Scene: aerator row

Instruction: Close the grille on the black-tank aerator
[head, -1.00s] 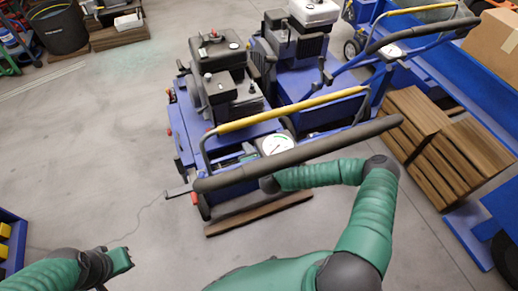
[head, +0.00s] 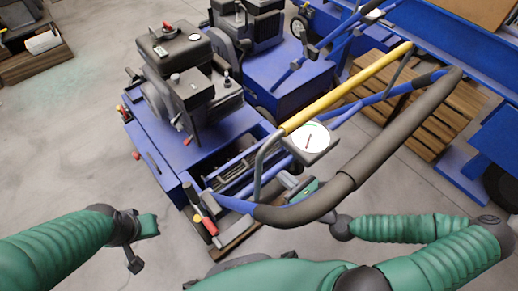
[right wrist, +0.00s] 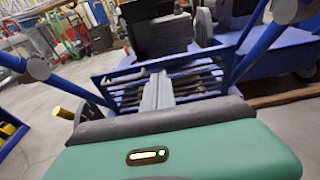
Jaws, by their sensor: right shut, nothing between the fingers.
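The black-tank aerator (head: 180,72) stands in the middle of the head view, a blue machine with a black engine and tank on top. Its barred grille (head: 238,176) is at the near end, below the gauge and handlebar; a dark gap shows beside it. The grille (right wrist: 130,94) faces me in the right wrist view. My right gripper (head: 287,181) reaches under the handlebar to the grille. Its grey fingers (right wrist: 158,90) are together and empty, in front of the bars; contact is unclear. My left gripper (head: 140,245) hangs over the floor at left, its fingertips unclear.
The black handlebar (head: 345,175) and yellow bar (head: 350,85) pass close above my right forearm. A white gauge (head: 311,137) sits between them. A second blue aerator (head: 285,75) stands behind. A wooden pallet (head: 430,130) is at right.

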